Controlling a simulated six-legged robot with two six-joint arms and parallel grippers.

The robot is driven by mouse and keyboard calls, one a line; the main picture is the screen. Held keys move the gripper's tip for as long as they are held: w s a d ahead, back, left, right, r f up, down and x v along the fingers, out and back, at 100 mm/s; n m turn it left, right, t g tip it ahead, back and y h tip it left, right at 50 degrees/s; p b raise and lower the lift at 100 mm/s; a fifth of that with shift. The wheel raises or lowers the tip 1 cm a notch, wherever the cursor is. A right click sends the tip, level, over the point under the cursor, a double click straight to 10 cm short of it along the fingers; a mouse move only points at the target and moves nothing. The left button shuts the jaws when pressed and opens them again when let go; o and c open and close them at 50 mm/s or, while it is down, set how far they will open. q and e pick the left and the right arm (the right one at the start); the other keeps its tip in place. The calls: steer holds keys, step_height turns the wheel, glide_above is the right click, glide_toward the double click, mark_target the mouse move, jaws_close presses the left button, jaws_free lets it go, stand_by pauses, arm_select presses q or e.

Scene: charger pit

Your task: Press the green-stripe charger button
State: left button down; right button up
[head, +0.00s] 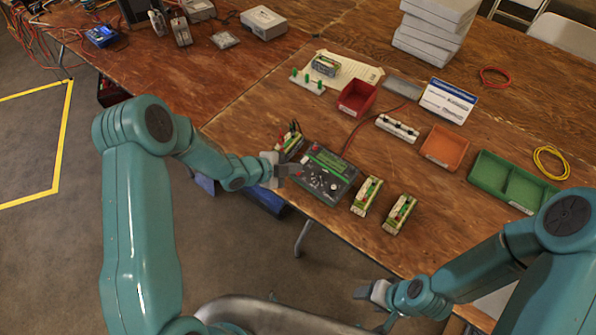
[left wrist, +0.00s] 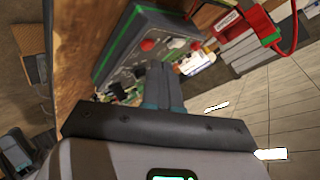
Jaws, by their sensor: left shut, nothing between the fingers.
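The dark charger (head: 334,184) with a small green screen lies near the table's front edge in the head view. In the left wrist view the charger (left wrist: 118,50) has a green stripe along its edge, and a red button (left wrist: 148,45) and pale controls on its face. My left gripper (head: 292,170) is at the charger's left side. In the left wrist view its fingers (left wrist: 158,72) are together and empty, overlapping the charger's face; I cannot tell whether they touch it. My right gripper (head: 364,292) hangs in front of the table, away from the charger; its finger gap is unclear.
Two green-and-white battery packs (head: 367,195) (head: 399,213) stand right of the charger; another pack (head: 289,141) with leads stands behind its left corner. A red bin (head: 357,97), an orange bin (head: 444,147) and a green tray (head: 513,183) lie farther back. A red cable (head: 362,125) runs behind the charger.

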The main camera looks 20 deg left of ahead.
stand_by(0.7)
arm_select(q)
steer(key=shift+w+f+b, duration=0.1)
steer(key=shift+f+b, duration=0.35)
steer(key=shift+b, duration=0.2)
steer(key=shift+f+b, duration=0.35)
steer(key=shift+b, duration=0.2)
stand_by(0.4)
steer(key=shift+r, duration=0.1)
steer(key=shift+r+p, duration=0.35)
steer(key=shift+r, duration=0.35)
steer(key=r+p, duration=0.1)
steer(key=r, duration=0.1)
steer(key=s+r+p, duration=0.1)
steer(key=r, duration=0.2)
steer(key=shift+a+p, duration=0.15)
steer(key=shift+p, duration=0.25)
steer(key=shift+f, duration=0.1)
stand_by(0.5)
